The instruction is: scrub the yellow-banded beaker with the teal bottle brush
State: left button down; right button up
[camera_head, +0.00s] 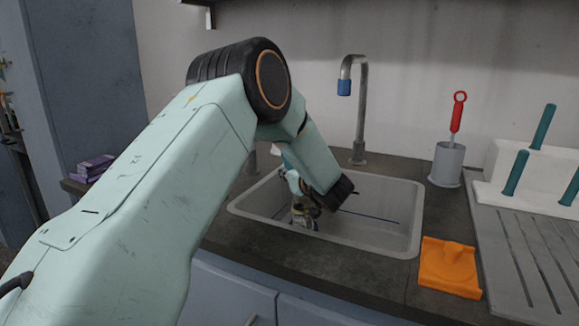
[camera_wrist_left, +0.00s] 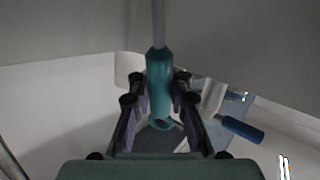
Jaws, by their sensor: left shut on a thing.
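My left gripper (camera_head: 305,212) is low inside the sink, seen partly behind my own arm in the head view. In the left wrist view my left gripper (camera_wrist_left: 160,100) is shut on the teal handle of the bottle brush (camera_wrist_left: 158,70). The brush's grey shaft runs up out of the top of that view, and its bristles are not seen. I cannot make out the yellow-banded beaker for certain in either view; the area around the gripper is small and cluttered. My right gripper is not in view.
The sink (camera_head: 405,235) has a tap (camera_head: 361,110) behind it. A blue-handled tool (camera_wrist_left: 242,129) lies near the gripper.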

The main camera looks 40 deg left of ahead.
pick_arm(q)
jog(key=shift+r, duration=0.15)
notch_tip(320, 180, up, 10)
jog(key=a, duration=0.2)
jog(key=shift+s+a+r, duration=0.15)
jog(key=shift+s+a, duration=0.1)
jog(key=shift+s, duration=0.2)
dwell(0.7)
jog(key=shift+r, duration=2.55)
